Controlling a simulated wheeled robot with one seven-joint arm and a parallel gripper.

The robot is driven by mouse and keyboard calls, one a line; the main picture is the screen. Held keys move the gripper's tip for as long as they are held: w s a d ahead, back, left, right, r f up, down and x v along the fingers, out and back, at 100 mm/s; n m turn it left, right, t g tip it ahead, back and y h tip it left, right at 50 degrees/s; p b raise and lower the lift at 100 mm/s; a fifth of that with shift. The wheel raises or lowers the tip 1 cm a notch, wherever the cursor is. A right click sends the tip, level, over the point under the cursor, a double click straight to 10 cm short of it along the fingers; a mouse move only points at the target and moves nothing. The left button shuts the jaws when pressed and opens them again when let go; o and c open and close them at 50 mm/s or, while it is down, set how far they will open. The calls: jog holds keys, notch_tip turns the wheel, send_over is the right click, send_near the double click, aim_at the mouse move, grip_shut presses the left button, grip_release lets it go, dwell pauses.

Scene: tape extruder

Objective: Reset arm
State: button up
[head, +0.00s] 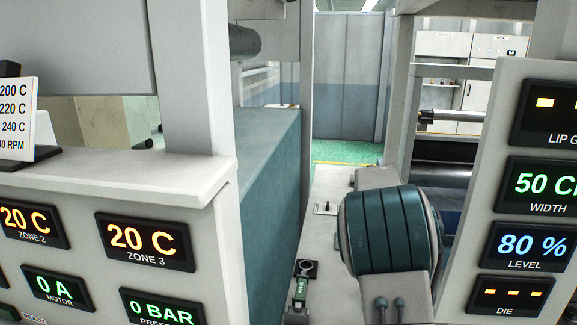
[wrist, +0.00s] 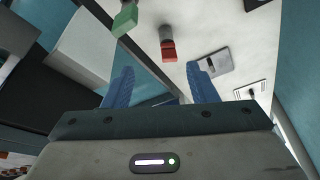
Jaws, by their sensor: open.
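My gripper (wrist: 160,84) shows in the wrist view with its two blue fingers apart and nothing between them. Beyond the fingertips a small red-ended part (wrist: 168,50) stands on a pale surface, and a green part (wrist: 125,18) is at the top. A grey plate with a small lever (wrist: 212,64) lies to the right of the fingers. In the head view I cannot make out the gripper's fingers.
Panels with lit readouts stand at left (head: 146,240) and right (head: 532,185) in the head view. A green-labelled part (head: 300,290) and a black round knob (head: 305,268) sit on the pale deck between. Green floor (head: 345,151) shows behind.

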jog(key=s+a+n, duration=0.2)
jog(key=s+a, duration=0.1)
jog(key=s, duration=0.8)
jog(key=s+a+r+n+y, duration=0.1)
jog(key=s+a+n, duration=0.2)
jog(key=s, duration=0.9)
jog(key=s+a+n+y, duration=0.1)
jog(key=s+a, duration=0.4)
jog(key=s, duration=0.7)
jog(key=shift+s+r+n, duration=0.15)
jog(key=shift+r+n, duration=0.1)
jog(key=shift+n, duration=0.55)
